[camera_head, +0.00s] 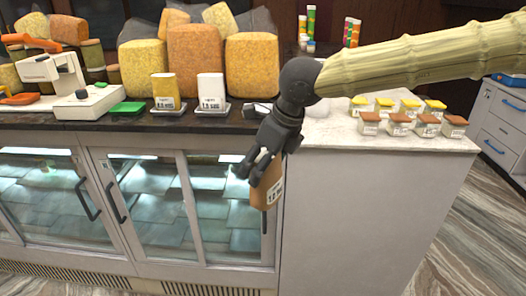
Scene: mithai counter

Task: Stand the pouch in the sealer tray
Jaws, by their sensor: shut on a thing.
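My gripper (249,176) is shut on a brown pouch (265,196) with a white label. It holds the pouch tilted, in front of the glass case and below the counter top, clear of any surface. The fingers hide part of the pouch. A yellow pouch (165,90) and a white pouch (211,89) stand upright on small trays on the dark counter. To their right is another small grey tray (254,110), partly hidden by my gripper, with no pouch seen on it. I cannot tell for sure which tray is the sealer's.
A white machine (60,75) with an orange handle stands at the left, beside a green tray (126,109). Large blocks of sweets (197,65) line the back. Several small jars (398,124) stand on the pale side counter (340,130). The counter's front edge lies above the pouch.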

